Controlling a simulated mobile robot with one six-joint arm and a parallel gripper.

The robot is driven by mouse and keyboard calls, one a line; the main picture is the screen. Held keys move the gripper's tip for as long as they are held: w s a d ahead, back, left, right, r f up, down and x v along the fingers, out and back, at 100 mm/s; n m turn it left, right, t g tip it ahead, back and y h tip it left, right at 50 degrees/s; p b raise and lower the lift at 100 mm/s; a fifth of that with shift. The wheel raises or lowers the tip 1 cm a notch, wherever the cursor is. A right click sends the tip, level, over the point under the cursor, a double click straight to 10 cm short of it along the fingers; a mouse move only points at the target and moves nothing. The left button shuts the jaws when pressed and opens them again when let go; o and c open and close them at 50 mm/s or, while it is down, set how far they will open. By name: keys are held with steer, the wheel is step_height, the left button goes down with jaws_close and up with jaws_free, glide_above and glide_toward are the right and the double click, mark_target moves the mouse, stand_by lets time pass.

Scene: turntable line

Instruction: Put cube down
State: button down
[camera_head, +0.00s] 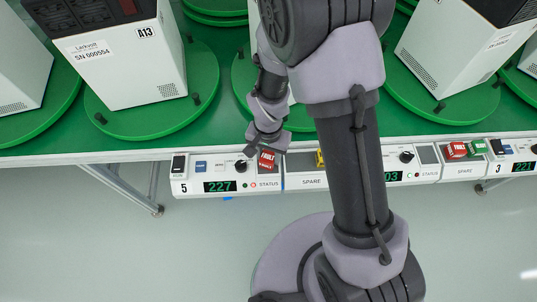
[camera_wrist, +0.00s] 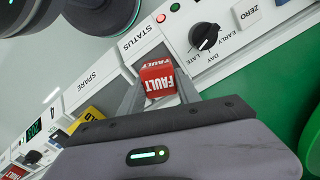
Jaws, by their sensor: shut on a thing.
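A red cube (camera_wrist: 158,80) marked FAULT sits between the two fingers of my gripper (camera_wrist: 160,92) in the wrist view. The gripper is shut on it. In the head view the cube (camera_head: 267,159) shows at the tip of my gripper (camera_head: 262,150), over the right part of the station 5 panel (camera_head: 213,167), near the STATUS label. A grey square (camera_wrist: 140,42) on the panel lies just beyond the cube in the wrist view. I cannot tell whether the cube touches the panel.
A yellow cube (camera_head: 320,158) is partly hidden behind my arm on the SPARE section. Another red cube (camera_head: 456,149) and a green cube (camera_head: 477,147) sit farther right. A dark knob (camera_wrist: 204,37) stands near the held cube. White machines (camera_head: 120,65) stand on green turntables behind the panels.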

steer(key=c, duration=0.9)
jaws_free()
steer(key=shift+f, duration=0.1)
steer(key=shift+o, duration=0.2)
step_height(320, 180, up, 12)
steer(key=p, duration=0.6)
step_height(320, 180, up, 10)
steer(key=t, duration=0.1)
glide_above(268, 155)
steer(key=d, duration=0.2)
steer(key=s+d+r+t+y, duration=0.1)
steer(key=s+d+r+t, duration=0.1)
steer(key=s+r, duration=0.4)
steer(key=s+d+r+t+y, duration=0.1)
steer(key=s+d+r+t, duration=0.1)
steer(key=s+r, duration=0.4)
step_height(268, 155, up, 3)
steer(key=shift+d+r+t, duration=0.1)
steer(key=shift+d+t, duration=0.2)
steer(key=shift+t, duration=0.1)
